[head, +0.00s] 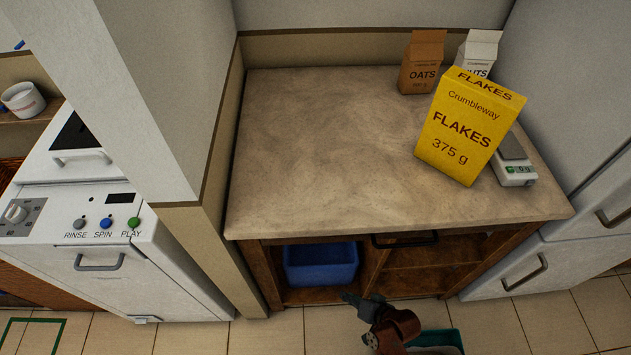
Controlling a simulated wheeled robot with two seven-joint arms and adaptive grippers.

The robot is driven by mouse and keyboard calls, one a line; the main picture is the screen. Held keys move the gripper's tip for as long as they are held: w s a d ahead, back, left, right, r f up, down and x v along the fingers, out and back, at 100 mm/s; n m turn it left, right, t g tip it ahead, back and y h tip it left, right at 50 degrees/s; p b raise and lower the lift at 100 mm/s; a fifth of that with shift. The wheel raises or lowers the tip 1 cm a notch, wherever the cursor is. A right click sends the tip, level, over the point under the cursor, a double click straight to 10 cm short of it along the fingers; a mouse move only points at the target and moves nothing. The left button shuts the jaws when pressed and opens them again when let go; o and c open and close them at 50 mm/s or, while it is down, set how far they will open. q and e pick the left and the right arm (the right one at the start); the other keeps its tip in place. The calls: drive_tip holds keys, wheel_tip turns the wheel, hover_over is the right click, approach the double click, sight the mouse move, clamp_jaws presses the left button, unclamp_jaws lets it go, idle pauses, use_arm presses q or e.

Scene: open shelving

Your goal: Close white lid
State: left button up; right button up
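A white machine with RINSE, SPIN and PLAY buttons (105,210) stands at the left. I cannot tell how far the lid stands open. A white front door (95,285) with a handle is below the buttons. My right gripper (358,300) is low in the middle, in front of the wooden counter and far to the right of the machine. It is small and dark, and I cannot tell whether it is open or shut. My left gripper is out of view.
A wall post (150,90) stands between the machine and the counter (310,140). The counter holds a yellow flakes box (465,130), an oats carton (421,65), a white carton (479,50) and a scale (514,165). A blue bin (320,265) sits below.

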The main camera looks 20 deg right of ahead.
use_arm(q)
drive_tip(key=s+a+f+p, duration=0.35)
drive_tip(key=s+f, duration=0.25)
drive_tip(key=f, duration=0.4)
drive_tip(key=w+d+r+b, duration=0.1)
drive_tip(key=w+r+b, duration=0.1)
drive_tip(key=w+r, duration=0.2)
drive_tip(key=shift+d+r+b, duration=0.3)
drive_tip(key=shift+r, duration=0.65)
use_arm(e)
drive_tip(key=shift+w+r+m+t+h, duration=0.25)
drive_tip(key=shift+w+r+m+t, duration=1.5)
drive_tip(key=shift+w+r, duration=2.85)
drive_tip(key=shift+w+r+m+t+h, duration=0.2)
drive_tip(key=shift+w+r+m+t, duration=1.6)
drive_tip(key=shift+w, duration=5.25)
drive_tip(key=shift+w+r+m+t+h, duration=0.25)
drive_tip(key=shift+w+r+m+t, duration=1.45)
drive_tip(key=shift+w+r, duration=3.05)
drive_tip(key=shift+w+f+m+g, duration=0.45)
drive_tip(key=shift+w+f, duration=0.6)
drive_tip(key=shift+c, duration=0.3)
clamp_jaws()
